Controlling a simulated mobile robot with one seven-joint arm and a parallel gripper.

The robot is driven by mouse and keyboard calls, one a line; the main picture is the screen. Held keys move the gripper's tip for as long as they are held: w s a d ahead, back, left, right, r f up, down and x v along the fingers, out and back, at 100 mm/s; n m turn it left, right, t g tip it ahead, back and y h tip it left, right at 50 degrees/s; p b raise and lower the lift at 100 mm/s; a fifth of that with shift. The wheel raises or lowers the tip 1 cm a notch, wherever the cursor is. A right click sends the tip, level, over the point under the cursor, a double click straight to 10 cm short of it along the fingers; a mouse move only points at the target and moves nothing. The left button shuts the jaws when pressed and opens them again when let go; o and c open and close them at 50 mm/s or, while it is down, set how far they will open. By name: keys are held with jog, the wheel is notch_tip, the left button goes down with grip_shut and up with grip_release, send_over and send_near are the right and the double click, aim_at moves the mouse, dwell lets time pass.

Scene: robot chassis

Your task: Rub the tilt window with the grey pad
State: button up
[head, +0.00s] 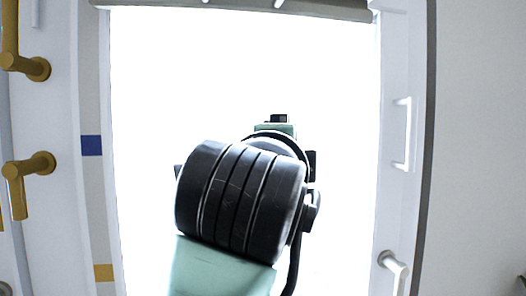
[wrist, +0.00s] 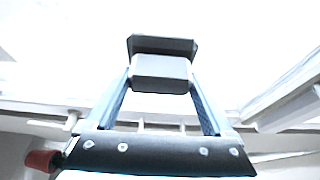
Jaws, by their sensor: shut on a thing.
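The tilt window (head: 235,75) fills the middle of the head view as a bright, washed-out pane between white side frames. My arm reaches up in front of it and hides its lower middle. In the wrist view, my gripper (wrist: 161,82) has its two blue fingers shut on the grey pad (wrist: 162,46), a dark block with a lighter grey part between the fingertips. The pad stands out against a very bright surface. I cannot tell whether it touches the pane. In the head view the pad and fingers are hidden behind my arm.
Brass handles (head: 42,163) stick out at the left. A dark rail (head: 240,10) crosses the top. A red knob-like thing (wrist: 42,160) shows at lower left in the wrist view.

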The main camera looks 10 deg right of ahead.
jog(key=shift+s+f+b, duration=0.1)
jog(key=shift+s+b, duration=0.5)
jog(key=shift+s, duration=2.25)
jog(key=shift+s, duration=0.15)
jog(key=s, duration=0.2)
jog(key=shift+s, duration=0.4)
